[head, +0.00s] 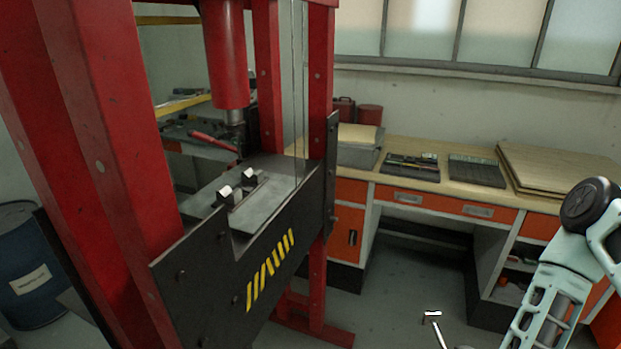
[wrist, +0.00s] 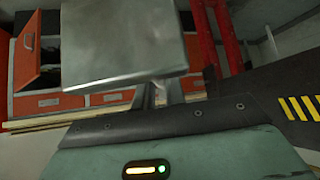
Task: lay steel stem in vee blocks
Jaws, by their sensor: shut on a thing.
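Two small vee blocks stand on the press bed (head: 205,196), the nearer one (head: 224,195) in front of the farther one (head: 250,177). A thin steel stem with a bright, wider head (head: 433,314) shows at the bottom of the head view, apart from the press and in front of the bench. Its lower part is cut off by the frame edge. In the wrist view a broad grey metal end of the stem (wrist: 125,45) fills the top middle, very close. My gripper (wrist: 170,92) is shut on the stem; the grip itself is mostly hidden. The head view does not show the gripper.
Red press posts (head: 268,85) and a red ram (head: 226,55) stand around and above the bed. A dark side plate with yellow stripes (head: 270,268) faces me. A workbench (head: 440,180) with orange drawers runs along the back wall. Clear floor (head: 385,300) lies between.

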